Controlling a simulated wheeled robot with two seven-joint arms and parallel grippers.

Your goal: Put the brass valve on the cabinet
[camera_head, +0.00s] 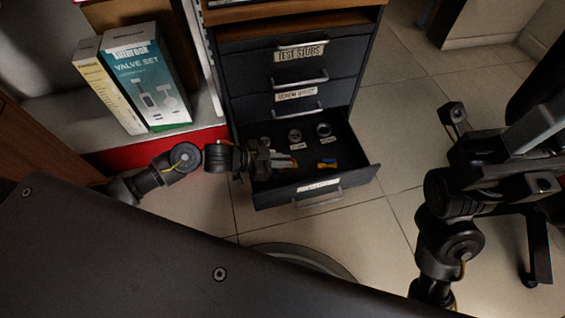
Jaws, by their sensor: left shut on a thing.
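The dark cabinet (290,57) stands at the top middle, with a wooden top (270,10) partly in view. Its lowest drawer (340,178) is pulled open. My left gripper (277,161) reaches into the open drawer from the left, shut on a small brass-coloured thing (288,163), which looks like the brass valve; the fingers hide part of it. I cannot tell whether it touches the drawer floor.
In the drawer lie a blue and yellow piece (327,163) and round grey fittings (323,130) with small labels. A valve set box (150,85) and a narrower box (105,88) stand on a ledge at left. The tiled floor (385,110) right of the cabinet is clear.

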